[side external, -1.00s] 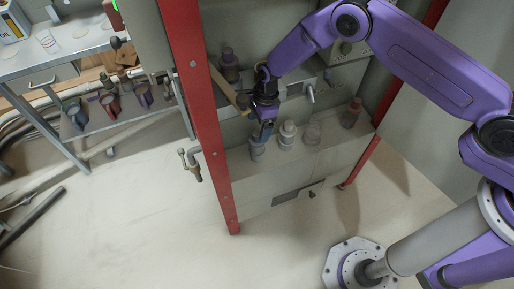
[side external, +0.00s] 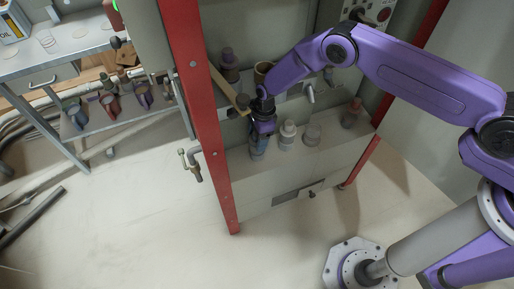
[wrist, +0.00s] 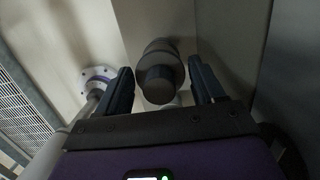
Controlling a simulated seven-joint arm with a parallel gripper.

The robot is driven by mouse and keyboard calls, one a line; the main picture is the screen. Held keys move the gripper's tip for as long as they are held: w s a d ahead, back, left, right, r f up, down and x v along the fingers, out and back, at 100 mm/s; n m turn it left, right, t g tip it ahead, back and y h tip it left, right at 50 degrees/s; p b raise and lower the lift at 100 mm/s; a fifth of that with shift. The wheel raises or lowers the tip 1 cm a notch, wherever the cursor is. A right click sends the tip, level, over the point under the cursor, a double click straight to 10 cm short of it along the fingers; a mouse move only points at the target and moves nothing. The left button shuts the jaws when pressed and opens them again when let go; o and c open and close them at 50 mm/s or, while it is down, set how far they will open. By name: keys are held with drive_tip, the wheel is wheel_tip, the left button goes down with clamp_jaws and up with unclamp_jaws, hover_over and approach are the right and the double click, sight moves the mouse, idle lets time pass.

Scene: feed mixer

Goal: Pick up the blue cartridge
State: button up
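The blue cartridge (side external: 257,149) stands upright at the left end of the cabinet ledge, a bluish-grey bottle shape with its top hidden by my gripper. In the wrist view the cartridge (wrist: 161,80) looks dark grey, with its round cap toward the camera. My gripper (side external: 261,137) points down just over the cartridge. In the wrist view the fingers of my gripper (wrist: 162,88) are apart, one on each side of the cap, with a visible gap on both sides.
A white bottle (side external: 287,134), a grey one (side external: 312,134) and a reddish one (side external: 351,115) stand to the right on the ledge (side external: 325,147). A red post (side external: 200,110) and a wooden bar (side external: 228,90) are close on the left. A metal tap (side external: 308,93) projects behind.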

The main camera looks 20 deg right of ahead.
clamp_jaws()
drive_tip(key=shift+r, duration=0.1)
